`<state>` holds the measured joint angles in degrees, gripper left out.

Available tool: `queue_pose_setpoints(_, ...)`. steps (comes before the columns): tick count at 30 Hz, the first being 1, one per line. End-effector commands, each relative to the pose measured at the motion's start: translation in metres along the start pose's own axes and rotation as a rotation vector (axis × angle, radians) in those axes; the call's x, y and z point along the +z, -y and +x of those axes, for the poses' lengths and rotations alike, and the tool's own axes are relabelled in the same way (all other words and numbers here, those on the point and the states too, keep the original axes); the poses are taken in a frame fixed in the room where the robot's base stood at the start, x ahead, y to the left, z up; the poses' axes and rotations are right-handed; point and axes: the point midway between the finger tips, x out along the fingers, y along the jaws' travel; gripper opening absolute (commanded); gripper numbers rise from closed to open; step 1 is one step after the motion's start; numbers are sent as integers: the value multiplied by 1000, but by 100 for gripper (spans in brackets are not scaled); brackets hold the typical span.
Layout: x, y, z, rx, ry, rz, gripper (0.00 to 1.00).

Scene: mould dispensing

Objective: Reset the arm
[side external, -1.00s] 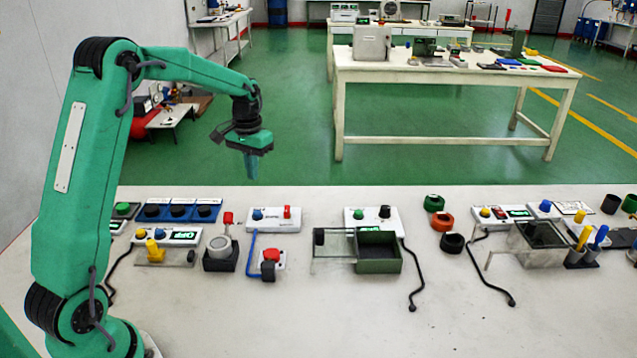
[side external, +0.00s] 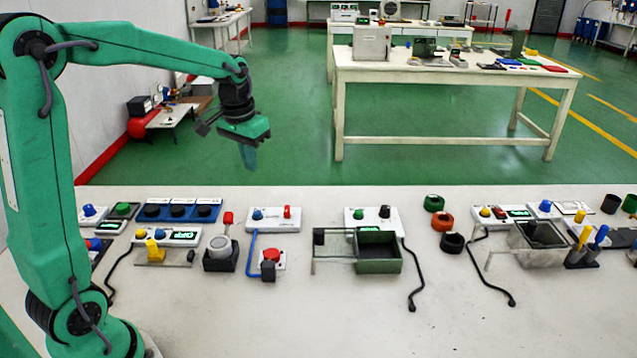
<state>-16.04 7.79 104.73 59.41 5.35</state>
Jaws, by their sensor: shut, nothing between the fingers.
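My gripper (side external: 248,157) is at the end of my green arm. It hangs in the air above and behind the workbench (side external: 420,320), pointing down. Its fingers are together with nothing between them, well clear of every object on the bench. My arm rises at the left side of the picture and bends over towards the right.
Along the bench stand a blue-based panel with dark knobs (side external: 178,211), a grey round pot (side external: 220,250), a red button box (side external: 270,262), a green open box (side external: 378,262) and coloured rings (side external: 442,221). The front of the bench is clear. A white table (side external: 455,75) stands behind.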

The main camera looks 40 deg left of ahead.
Motion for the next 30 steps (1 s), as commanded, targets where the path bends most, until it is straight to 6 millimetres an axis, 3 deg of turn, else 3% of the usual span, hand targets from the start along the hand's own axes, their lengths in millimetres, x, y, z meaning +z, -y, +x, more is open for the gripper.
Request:
queue_pose_setpoints(6, 35, -24, -30, 4, -68, 36, 0)
queue_pose_setpoints(15, 86, -50, -56, 16, -159, 81, 0)
queue_pose_setpoints(30, 173, -76, -65, 53, -304, 153, 0)
